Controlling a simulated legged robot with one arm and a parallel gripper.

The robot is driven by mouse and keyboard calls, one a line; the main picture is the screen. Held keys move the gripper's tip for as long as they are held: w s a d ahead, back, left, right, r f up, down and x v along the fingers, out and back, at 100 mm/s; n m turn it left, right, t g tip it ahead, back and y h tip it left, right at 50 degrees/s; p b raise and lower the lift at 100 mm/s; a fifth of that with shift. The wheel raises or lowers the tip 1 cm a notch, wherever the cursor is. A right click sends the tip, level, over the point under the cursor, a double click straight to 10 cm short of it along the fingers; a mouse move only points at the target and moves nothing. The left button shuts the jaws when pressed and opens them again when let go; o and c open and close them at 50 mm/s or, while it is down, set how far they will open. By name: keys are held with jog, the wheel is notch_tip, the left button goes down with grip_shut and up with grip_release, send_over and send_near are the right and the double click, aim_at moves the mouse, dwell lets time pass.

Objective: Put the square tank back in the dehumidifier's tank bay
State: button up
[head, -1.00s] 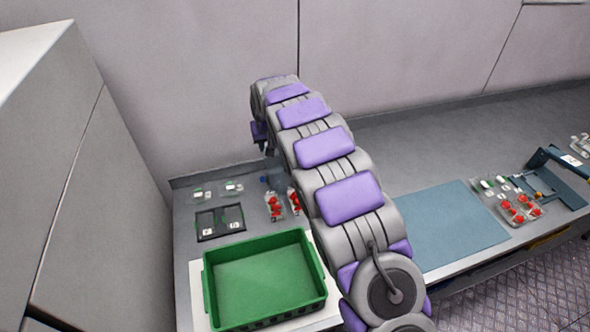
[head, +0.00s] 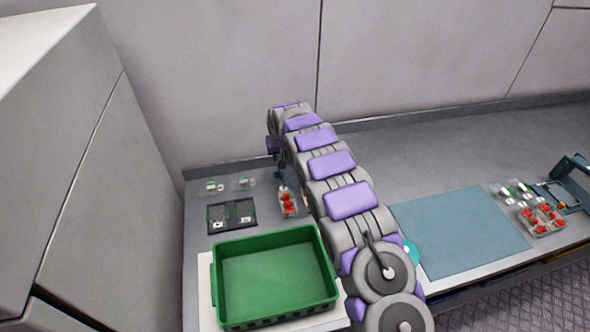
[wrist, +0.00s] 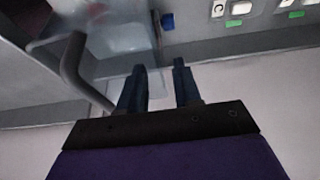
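A clear, see-through box (wrist: 120,38), which may be the square tank, is just beyond the fingers at the upper left. Whether a finger touches it I cannot tell. A bent grey bar (wrist: 72,62) lies left of the fingers, and a small blue part (wrist: 167,20) is above them. In the head view my arm reaches to the back left of the counter, and it largely hides the gripper and this spot. I cannot identify the dehumidifier or its tank bay.
A green crate (head: 222,290) stands at the counter's front left. Behind it are a black two-part tray (head: 232,217) and a clear punnet of red berries (head: 287,203). A blue-grey mat (head: 460,232) lies to the right. A tall grey cabinet (head: 60,180) borders the left.

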jog(key=b+x, duration=0.1)
jog(key=x, duration=0.4)
jog(key=shift+w+b, duration=0.2)
jog(key=shift+b, duration=0.15)
jog(key=shift+c, duration=0.3)
grip_shut()
dwell(1.0)
